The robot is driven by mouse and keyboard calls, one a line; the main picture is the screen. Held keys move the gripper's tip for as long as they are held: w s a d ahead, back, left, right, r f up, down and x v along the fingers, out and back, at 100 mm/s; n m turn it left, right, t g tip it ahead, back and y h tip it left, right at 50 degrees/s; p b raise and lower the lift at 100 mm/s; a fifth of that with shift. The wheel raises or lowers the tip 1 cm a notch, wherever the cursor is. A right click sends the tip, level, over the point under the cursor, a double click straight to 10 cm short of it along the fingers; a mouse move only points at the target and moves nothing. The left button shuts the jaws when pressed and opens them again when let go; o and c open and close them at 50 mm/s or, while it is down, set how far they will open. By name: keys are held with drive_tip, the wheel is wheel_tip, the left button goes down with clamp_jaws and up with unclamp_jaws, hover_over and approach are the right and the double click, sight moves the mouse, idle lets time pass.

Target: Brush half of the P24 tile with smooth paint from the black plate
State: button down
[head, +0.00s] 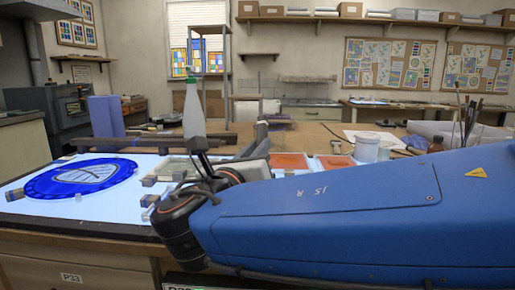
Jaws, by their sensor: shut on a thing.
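My blue arm crosses from the right, and its dark wrist (180,215) sits over the front of the light table (125,212). A pale greenish glass piece (176,167) lies on the light table near the wrist. No P24 label is readable, and I cannot make out which piece is that tile. I cannot identify the black plate or a brush in use.
A round blue disc (50,186) with a leaded pale pattern lies on the left of the light table. White jars (367,149) and a holder with several brushes (463,117) stand at the right.

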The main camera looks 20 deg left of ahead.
drive_tip(key=shift+f, duration=0.1)
idle(0.3)
drive_tip(key=shift+s+d, duration=0.2)
drive_tip(key=shift+s, duration=0.6)
drive_tip(key=shift+s+d, duration=0.15)
drive_tip(key=shift+s, duration=0.6)
drive_tip(key=shift+w+a, duration=0.2)
drive_tip(key=shift+w, duration=0.55)
drive_tip(key=shift+w+a, duration=0.15)
drive_tip(key=shift+w, duration=0.6)
drive_tip(key=shift+s+d, duration=0.15)
drive_tip(key=shift+s, duration=0.6)
drive_tip(key=shift+s+d, duration=0.15)
drive_tip(key=shift+s, duration=0.55)
drive_tip(key=shift+r, duration=2.5)
